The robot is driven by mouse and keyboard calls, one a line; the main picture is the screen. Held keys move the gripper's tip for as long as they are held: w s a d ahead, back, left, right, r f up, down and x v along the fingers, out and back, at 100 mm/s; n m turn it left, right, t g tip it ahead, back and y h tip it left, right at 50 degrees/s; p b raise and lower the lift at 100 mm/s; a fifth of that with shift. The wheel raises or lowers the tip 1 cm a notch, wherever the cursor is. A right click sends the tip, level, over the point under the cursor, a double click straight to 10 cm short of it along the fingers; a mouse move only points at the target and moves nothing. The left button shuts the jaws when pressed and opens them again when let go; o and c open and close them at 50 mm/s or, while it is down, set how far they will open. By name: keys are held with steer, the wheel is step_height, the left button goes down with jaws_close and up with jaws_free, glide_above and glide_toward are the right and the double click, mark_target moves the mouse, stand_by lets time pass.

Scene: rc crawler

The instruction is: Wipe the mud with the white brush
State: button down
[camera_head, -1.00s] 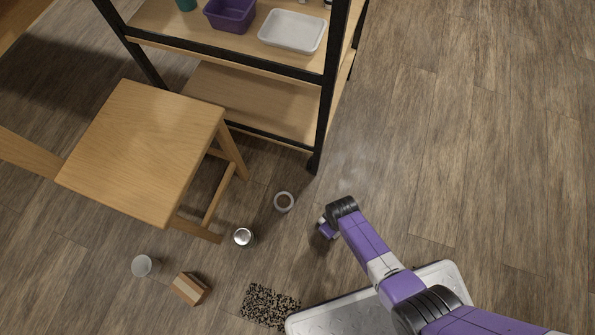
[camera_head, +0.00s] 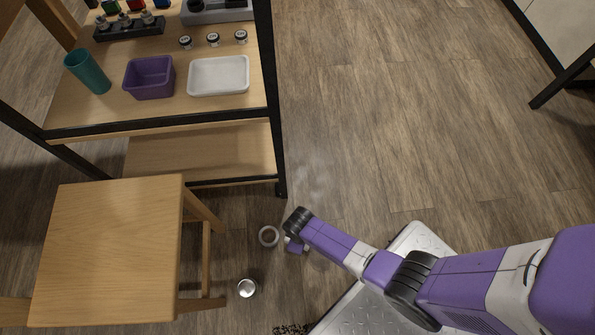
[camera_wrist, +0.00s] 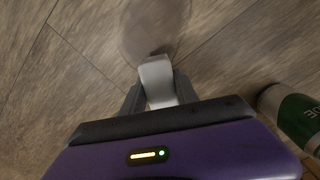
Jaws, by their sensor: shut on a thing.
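In the wrist view, my gripper (camera_wrist: 158,92) is shut on a white piece that I take for the white brush (camera_wrist: 157,72). It points forward over the floor; any bristles are hidden. A faint greyish oval smear (camera_wrist: 155,28) lies on the floor just beyond its tip. A pale smear (camera_head: 318,178) also shows on the floor in the head view, beyond my gripper (camera_head: 295,247). I cannot tell if it is the mud. The brush cannot be made out in the head view.
A grey ring-shaped item (camera_head: 268,236) and a silver-topped can (camera_head: 247,289) are close left of my gripper. A wooden stool (camera_head: 110,245) and a black-framed shelf (camera_head: 200,150) stand left. A green-labelled cylinder (camera_wrist: 300,115) is at the wrist view's right.

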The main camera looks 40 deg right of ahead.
steer(key=shift+r+p, duration=3)
steer(key=shift+r, duration=0.3)
steer(key=shift+s, duration=0.1)
